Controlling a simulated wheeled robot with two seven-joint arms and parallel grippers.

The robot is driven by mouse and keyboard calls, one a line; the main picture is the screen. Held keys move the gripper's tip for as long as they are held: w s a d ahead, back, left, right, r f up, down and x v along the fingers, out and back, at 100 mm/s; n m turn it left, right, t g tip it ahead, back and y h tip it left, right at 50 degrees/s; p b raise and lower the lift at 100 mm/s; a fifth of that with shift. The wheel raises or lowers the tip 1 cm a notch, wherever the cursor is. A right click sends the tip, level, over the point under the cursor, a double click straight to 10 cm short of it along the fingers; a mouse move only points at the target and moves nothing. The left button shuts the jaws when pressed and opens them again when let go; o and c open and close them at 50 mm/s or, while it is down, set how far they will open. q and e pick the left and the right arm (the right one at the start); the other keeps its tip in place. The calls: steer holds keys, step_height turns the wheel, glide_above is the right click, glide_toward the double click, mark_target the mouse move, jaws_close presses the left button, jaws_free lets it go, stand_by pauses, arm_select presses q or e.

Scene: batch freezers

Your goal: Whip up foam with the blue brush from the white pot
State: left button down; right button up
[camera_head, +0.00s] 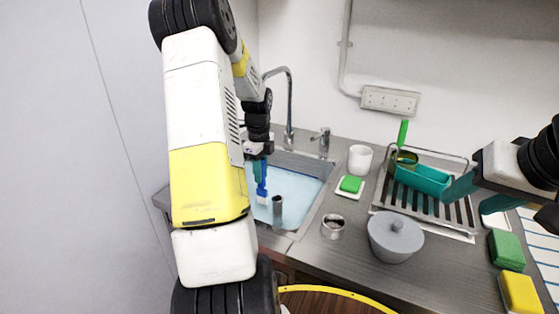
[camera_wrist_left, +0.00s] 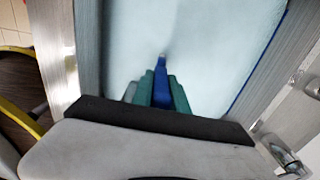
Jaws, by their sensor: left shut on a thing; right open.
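My left gripper (camera_head: 259,163) is shut on the blue brush (camera_head: 261,188), which hangs head down over the sink (camera_head: 318,168) with pale blue water in it. I cannot tell whether the bristles touch the water. In the left wrist view the blue brush (camera_wrist_left: 161,68) sticks out between the teal fingers (camera_wrist_left: 158,92) over the water. The white pot (camera_head: 360,159) stands upright on the counter right of the sink; no brush shows in it. My right gripper (camera_head: 460,188) is open, near the dish rack at the right.
A grey pipe (camera_head: 277,208) stands in the sink, close to the brush. A tap (camera_head: 289,105) rises behind.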

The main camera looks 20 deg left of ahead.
mark_target(261, 189)
arm_select(q)
steer(key=shift+f, duration=1.75)
steer(key=shift+w, duration=0.1)
